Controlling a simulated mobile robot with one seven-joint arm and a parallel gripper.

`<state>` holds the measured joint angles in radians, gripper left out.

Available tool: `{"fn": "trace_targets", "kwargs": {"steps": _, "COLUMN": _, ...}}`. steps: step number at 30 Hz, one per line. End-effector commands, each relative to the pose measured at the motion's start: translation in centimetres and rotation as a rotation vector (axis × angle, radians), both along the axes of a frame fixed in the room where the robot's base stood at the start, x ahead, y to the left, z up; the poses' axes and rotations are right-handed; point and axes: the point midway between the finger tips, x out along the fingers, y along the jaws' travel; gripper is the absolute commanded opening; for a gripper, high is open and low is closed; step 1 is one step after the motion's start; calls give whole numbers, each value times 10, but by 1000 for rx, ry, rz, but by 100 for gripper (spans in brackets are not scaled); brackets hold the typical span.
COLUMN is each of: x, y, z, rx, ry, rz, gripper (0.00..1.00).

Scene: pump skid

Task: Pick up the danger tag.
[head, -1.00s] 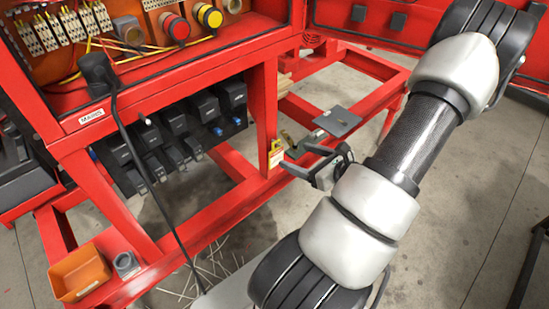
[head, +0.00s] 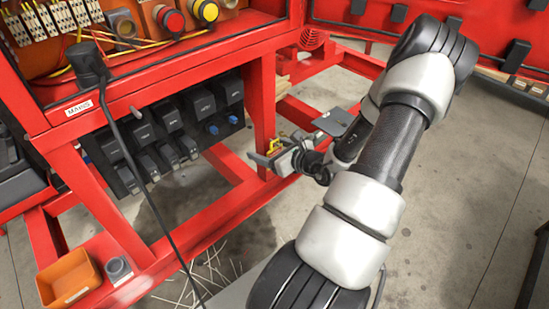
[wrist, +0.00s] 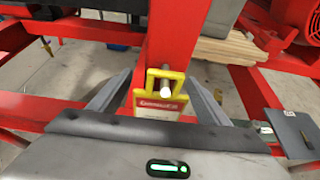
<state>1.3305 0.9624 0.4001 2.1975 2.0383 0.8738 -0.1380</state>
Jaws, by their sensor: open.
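The danger tag (wrist: 151,97), with a yellow frame and a red and white face, hangs on a pale peg on a red upright post in the wrist view. Its lower part is hidden behind my gripper's body. In the head view only a yellow bit of the tag (head: 277,142) shows, partly covered by my gripper. My gripper (wrist: 158,78) is open, with one finger on each side of the tag and a gap on both sides. It also shows at the post in the head view (head: 266,156).
The red post (wrist: 172,40) stands right behind the tag. A grey plate (head: 334,122) is on the frame to the right. A black cable (head: 135,165) hangs at the left. An orange bin (head: 68,279) and a grey cup (head: 118,268) sit at lower left.

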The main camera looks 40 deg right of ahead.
Motion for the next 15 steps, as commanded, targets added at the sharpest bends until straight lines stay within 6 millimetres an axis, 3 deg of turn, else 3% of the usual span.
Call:
{"fn": "trace_targets", "kwargs": {"steps": 6, "x": 1, "y": 0, "z": 0, "rx": 1, "ry": 0, "rz": 0, "gripper": 70}}
{"fn": "trace_targets", "kwargs": {"steps": 15, "x": 1, "y": 0, "z": 0, "rx": 0, "ry": 0, "rz": 0, "gripper": 26}}
